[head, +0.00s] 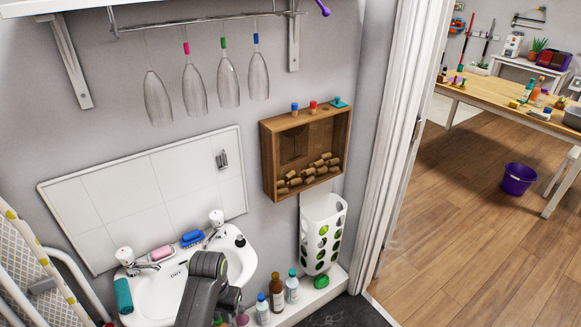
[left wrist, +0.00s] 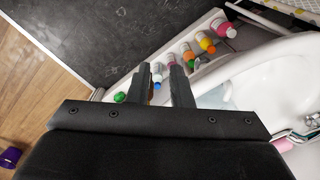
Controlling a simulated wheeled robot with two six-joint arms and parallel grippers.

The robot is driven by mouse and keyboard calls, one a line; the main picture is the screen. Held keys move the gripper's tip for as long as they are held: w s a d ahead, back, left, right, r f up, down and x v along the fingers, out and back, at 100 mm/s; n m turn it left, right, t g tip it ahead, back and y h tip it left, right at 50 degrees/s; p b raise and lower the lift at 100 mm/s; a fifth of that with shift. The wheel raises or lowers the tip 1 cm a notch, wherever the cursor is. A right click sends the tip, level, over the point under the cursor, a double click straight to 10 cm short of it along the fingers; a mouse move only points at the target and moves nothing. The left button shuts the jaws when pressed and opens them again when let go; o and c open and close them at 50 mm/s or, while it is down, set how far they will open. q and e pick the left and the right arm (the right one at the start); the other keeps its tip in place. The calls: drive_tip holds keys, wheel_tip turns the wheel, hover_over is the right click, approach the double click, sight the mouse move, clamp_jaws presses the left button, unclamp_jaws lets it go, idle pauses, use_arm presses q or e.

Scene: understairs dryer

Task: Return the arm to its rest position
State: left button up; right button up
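My left arm's dark grey wrist and gripper (head: 226,302) show at the bottom of the head view, in front of the white sink. The fingertips are hidden there. In the left wrist view my left gripper (left wrist: 161,78) has its two dark fingers apart, with nothing held between them. A white bottle with a blue cap (left wrist: 157,74) shows beyond the gap, apart from the fingers as far as I can tell. My right gripper is in neither view.
The sink (head: 158,295) is close by my left gripper. Several bottles, one of them brown (head: 276,291), stand on a white ledge (head: 318,296) beside it. A white perforated holder (head: 321,232) and a wooden box shelf (head: 268,165) hang on the wall. Open wooden floor (head: 470,240) lies right.

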use_arm(q)
drive_tip(key=s+a+f+b, duration=0.1)
drive_tip(key=s+a+f, duration=0.1)
drive_tip(key=s+f, duration=0.5)
drive_tip(key=s+a+f+n, duration=0.1)
drive_tip(key=s+a+f, duration=0.2)
drive_tip(key=f, duration=0.8)
drive_tip(key=s+a+f+b, duration=0.1)
drive_tip(key=s+a+f, duration=0.1)
drive_tip(key=s+f, duration=0.55)
drive_tip(key=s+a+f, duration=0.2)
drive_tip(key=s+f, duration=0.2)
drive_tip(key=s, duration=0.3)
drive_tip(key=s+a+f+n+t+b, duration=0.1)
drive_tip(key=s+f, duration=0.3)
drive_tip(key=s, duration=0.4)
drive_tip(key=s+a+f+y, duration=0.1)
drive_tip(key=s+a+f, duration=0.2)
drive_tip(key=s, duration=0.5)
drive_tip(key=shift+s+a+f+n+b, duration=0.3)
drive_tip(key=shift+f+b, duration=0.1)
drive_tip(key=shift+f, duration=0.3)
drive_tip(key=shift+w, duration=0.1)
